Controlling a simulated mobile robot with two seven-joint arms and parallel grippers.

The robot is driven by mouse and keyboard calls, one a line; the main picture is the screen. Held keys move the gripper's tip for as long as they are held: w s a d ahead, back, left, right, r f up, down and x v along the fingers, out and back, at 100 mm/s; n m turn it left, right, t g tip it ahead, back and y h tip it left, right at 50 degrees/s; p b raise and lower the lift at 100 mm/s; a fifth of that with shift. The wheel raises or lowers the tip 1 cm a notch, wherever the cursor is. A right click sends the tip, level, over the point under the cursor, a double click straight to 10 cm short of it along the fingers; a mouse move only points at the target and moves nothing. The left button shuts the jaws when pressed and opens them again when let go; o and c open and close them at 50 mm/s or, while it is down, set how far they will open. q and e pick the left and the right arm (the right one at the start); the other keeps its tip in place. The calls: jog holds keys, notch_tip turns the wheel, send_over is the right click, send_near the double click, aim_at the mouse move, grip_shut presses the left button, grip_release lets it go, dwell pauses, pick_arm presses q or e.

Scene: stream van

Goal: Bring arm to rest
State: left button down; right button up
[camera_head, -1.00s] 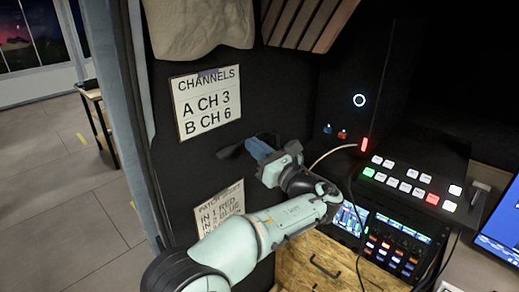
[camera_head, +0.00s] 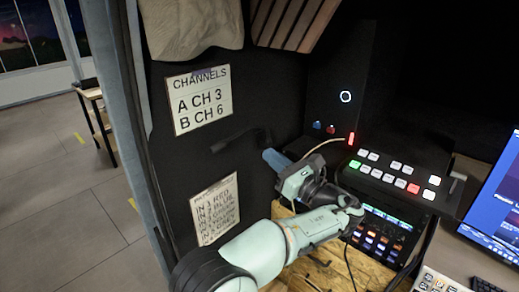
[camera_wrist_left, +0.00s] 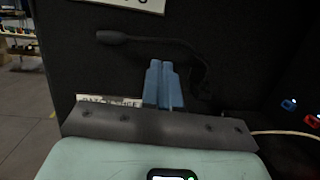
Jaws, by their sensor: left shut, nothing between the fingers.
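My left arm comes in from the lower left in the head view. Its gripper (camera_head: 274,158) points up and left toward the black wall, with blue fingers. In the left wrist view the two blue fingers (camera_wrist_left: 161,84) lie side by side, shut, with nothing between them. A black gooseneck-like object (camera_head: 238,140) on the wall is just beyond the fingertips; it also shows in the left wrist view (camera_wrist_left: 150,42). I cannot tell the exact gap. My right gripper is not in view.
A switcher panel with lit buttons (camera_head: 398,176) and a lit control unit (camera_head: 383,235) sit right of my arm. A cable (camera_head: 318,150) runs close to the gripper. A channels sign (camera_head: 200,100) and a patch sheet (camera_head: 215,210) hang on the wall. A monitor (camera_head: 495,200) stands at the right.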

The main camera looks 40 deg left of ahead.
pick_arm(q)
jog(key=v, duration=0.5)
jog(key=shift+w+f, duration=0.25)
jog(key=shift+w, duration=0.05)
